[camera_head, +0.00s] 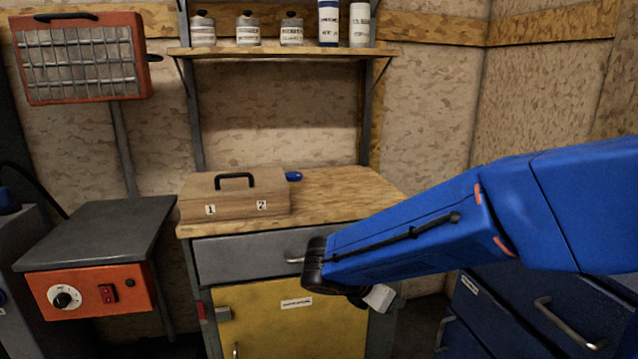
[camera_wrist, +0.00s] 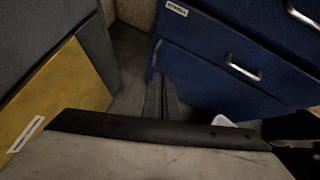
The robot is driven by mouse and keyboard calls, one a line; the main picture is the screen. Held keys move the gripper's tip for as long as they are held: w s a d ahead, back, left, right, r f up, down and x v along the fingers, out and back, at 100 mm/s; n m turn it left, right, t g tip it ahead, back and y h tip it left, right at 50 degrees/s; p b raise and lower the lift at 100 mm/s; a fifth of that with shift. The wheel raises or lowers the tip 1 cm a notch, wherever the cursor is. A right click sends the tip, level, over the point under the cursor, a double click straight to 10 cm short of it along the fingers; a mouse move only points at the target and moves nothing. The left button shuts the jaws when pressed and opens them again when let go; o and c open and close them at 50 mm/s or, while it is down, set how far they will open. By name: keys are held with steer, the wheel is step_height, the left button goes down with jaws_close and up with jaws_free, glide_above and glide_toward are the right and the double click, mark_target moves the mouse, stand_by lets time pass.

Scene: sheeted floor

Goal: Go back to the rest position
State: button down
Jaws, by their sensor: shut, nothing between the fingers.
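My blue arm reaches in from the right in the head view and ends in a dark wrist in front of the workbench's grey drawer (camera_head: 240,256) and yellow door (camera_head: 262,312). My gripper (camera_wrist: 161,84) shows in the wrist view with its dark fingers together and nothing between them. It points down toward the floor gap between the yellow door (camera_wrist: 62,92) and the blue drawer cabinet (camera_wrist: 215,62). In the head view the fingers cannot be made out; a pale grey part shows below the wrist.
A wooden box (camera_head: 232,196) with a black handle and a blue-ended object (camera_head: 293,176) lie on the benchtop (camera_head: 345,190). A shelf (camera_head: 280,52) holds bottles and cans. A grey-topped orange unit (camera_head: 100,290) stands left. The blue cabinet (camera_head: 500,318) is close below my arm.

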steer(key=s+d+r+m+y, duration=0.1)
steer(key=s+d+m+y, duration=0.3)
steer(key=s+m, duration=0.6)
steer(key=s+d+r+m+y, duration=0.1)
steer(key=s+d+m+y, duration=0.3)
steer(key=s+d+m, duration=0.3)
steer(key=shift+s+d+r+m, duration=0.35)
steer(key=shift+s+m, duration=1.6)
steer(key=shift+m, duration=2.05)
steer(key=shift+a, duration=0.1)
